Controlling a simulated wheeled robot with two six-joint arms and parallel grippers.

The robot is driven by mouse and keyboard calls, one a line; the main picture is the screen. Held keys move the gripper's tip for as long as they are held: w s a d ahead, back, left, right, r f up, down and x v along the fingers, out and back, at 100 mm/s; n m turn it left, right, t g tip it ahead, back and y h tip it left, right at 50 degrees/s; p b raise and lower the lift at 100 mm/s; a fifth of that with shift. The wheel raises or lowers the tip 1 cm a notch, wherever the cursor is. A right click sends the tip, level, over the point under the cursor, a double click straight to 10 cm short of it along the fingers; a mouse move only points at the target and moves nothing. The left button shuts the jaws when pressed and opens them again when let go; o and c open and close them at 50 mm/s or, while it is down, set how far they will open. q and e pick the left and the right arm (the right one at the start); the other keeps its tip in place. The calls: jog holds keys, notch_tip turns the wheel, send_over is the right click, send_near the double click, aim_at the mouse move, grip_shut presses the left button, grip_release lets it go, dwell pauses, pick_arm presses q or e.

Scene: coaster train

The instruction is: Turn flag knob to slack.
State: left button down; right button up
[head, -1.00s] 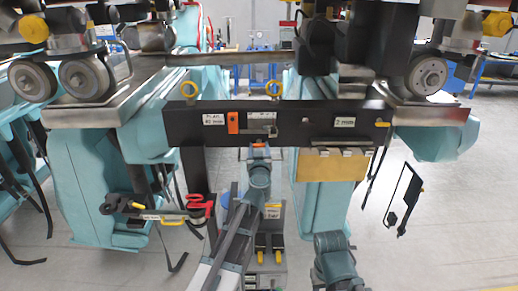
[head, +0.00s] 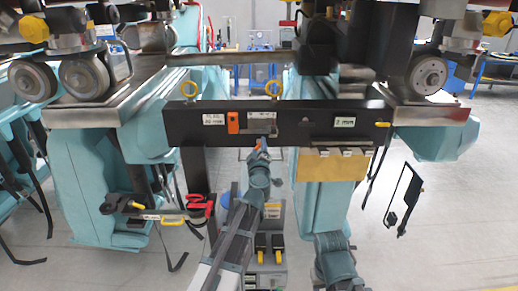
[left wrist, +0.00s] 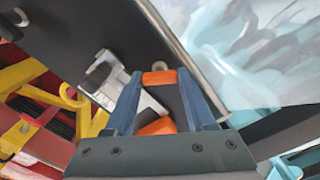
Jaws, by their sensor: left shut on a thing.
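A black crossbar (head: 290,107) spans the middle of the head view. My left gripper (head: 262,142) reaches up from below to the front of this plate. In the left wrist view my left gripper (left wrist: 160,85) is shut on the flag knob (left wrist: 160,77), whose orange shows between the fingertips, with more orange lower between the fingers. The gripper hides part of the knob, and its exact turn angle is hard to tell. My right gripper is not in view.
An orange block (head: 233,122) sits left of the plate on the crossbar. A tan box (head: 332,165) hangs below at the right. Red-handled tools (head: 200,203) hang at the lower left.

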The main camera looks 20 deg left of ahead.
pick_arm(q)
jog(key=n, duration=0.6)
jog(key=shift+s+n, duration=0.1)
jog(key=shift+n, duration=0.3)
dwell(0.3)
jog(key=shift+c, duration=1.2)
grip_release()
